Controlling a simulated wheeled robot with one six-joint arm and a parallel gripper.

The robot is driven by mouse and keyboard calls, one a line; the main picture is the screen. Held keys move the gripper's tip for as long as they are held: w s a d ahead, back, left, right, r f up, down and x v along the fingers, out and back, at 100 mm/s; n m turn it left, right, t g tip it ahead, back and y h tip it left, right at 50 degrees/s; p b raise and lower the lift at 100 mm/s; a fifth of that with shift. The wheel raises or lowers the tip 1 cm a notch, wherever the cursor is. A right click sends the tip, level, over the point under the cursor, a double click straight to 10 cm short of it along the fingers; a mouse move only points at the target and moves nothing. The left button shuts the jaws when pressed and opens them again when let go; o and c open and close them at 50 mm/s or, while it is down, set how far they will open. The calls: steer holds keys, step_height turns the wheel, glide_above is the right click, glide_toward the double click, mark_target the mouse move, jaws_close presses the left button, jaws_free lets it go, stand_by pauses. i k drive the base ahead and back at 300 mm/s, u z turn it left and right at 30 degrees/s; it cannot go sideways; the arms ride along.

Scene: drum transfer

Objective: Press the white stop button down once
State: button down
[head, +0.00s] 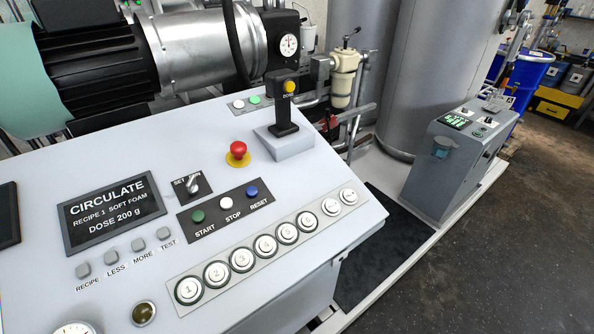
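The white stop button (226,203) sits in the middle of a dark strip (224,207) on the sloped grey control panel, above the printed word STOP. A green start button (198,216) is to its left and a blue reset button (252,191) to its right. Nothing covers the white button. I cannot tell from this view whether it is up or pressed in. My gripper is not in view.
A display (111,211) reads CIRCULATE. A red mushroom button (238,150) and a joystick (286,105) rise behind the strip. A row of numbered round buttons (242,258) lies in front. A set switch (193,184) is close by. Dark floor (480,240) is clear at right.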

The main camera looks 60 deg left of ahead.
mark_target(225, 203)
steer(key=i, duration=0.7)
steer(key=u, duration=4.9)
steer(key=i, duration=0.5)
steer(key=u, duration=0.05)
